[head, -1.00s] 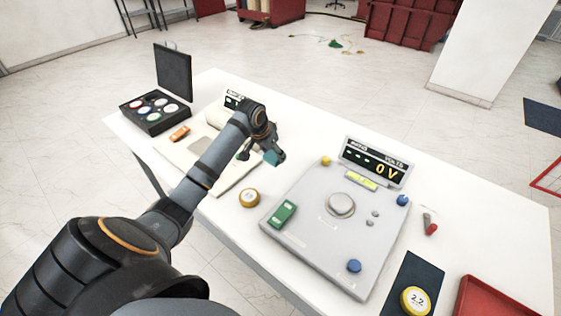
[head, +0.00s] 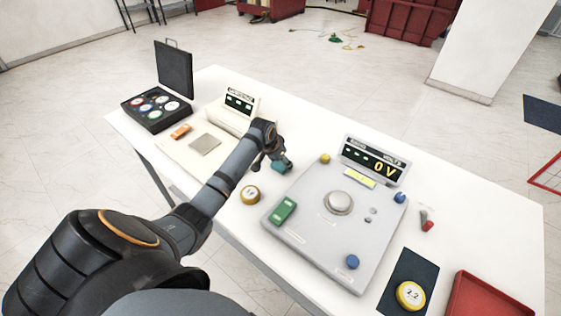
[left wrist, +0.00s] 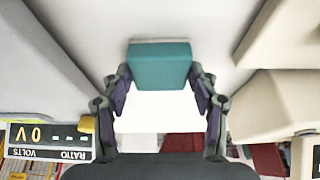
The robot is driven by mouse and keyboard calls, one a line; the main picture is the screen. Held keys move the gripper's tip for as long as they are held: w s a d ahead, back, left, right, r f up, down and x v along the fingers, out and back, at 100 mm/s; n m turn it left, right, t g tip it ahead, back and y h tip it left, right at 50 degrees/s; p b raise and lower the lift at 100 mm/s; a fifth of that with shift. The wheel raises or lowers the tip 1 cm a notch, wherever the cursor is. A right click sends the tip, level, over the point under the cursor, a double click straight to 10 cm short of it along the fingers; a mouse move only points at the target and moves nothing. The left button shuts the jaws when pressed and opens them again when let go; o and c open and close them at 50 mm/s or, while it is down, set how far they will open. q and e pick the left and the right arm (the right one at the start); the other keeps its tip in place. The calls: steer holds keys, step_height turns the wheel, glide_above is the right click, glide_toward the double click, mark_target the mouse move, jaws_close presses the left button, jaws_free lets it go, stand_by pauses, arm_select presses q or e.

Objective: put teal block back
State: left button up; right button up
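The teal block (left wrist: 160,66) is between the two fingers of my left gripper (left wrist: 160,88) in the left wrist view, with a finger pad against each side. In the head view the teal block (head: 282,167) shows at the end of the left gripper (head: 276,160). It is over the white table, between the beige device and the grey test panel; whether it touches the table I cannot tell. My right gripper does not show.
The grey test panel (head: 312,238) with a 0 V display (head: 375,163) stands to the right. The beige device (head: 190,163) is to the left, with an orange piece (head: 181,131) on it. An open black case (head: 153,112) stands far left.

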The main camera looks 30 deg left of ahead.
arm_select(q)
steer(key=o, duration=0.3)
steer(key=b+v, duration=0.1)
steer(key=v, duration=1.1)
steer(key=shift+r, duration=0.2)
steer(key=shift+f, duration=0.1)
